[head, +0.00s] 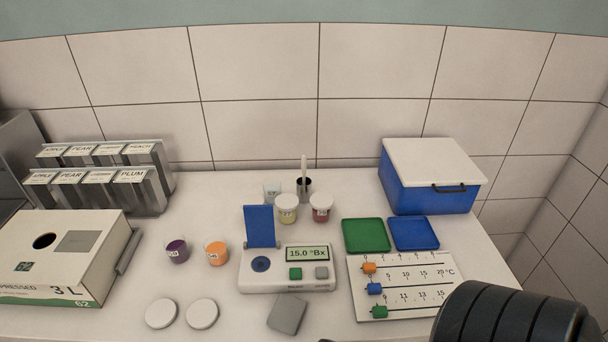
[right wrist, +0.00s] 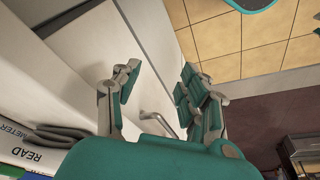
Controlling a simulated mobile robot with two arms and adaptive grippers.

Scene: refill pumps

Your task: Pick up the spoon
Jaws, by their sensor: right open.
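A thin pale handle (head: 304,162), which looks like the spoon's, stands upright in a small dark cup (head: 304,187) at the back middle of the counter in the head view. Its lower end is hidden inside the cup. My right gripper (right wrist: 162,92) shows in the right wrist view with its teal-padded fingers apart and nothing between them. It is away from the spoon, beside a pale cabinet-like surface and above the floor. The spoon does not show in the right wrist view. My left gripper is not in view.
Cups with yellow (head: 288,211) and red (head: 321,209) contents stand close in front of the dark cup. A meter with a raised blue lid (head: 259,226) is nearer. A blue box (head: 430,188) and green tray (head: 366,236) are right; a carton (head: 60,250) is left.

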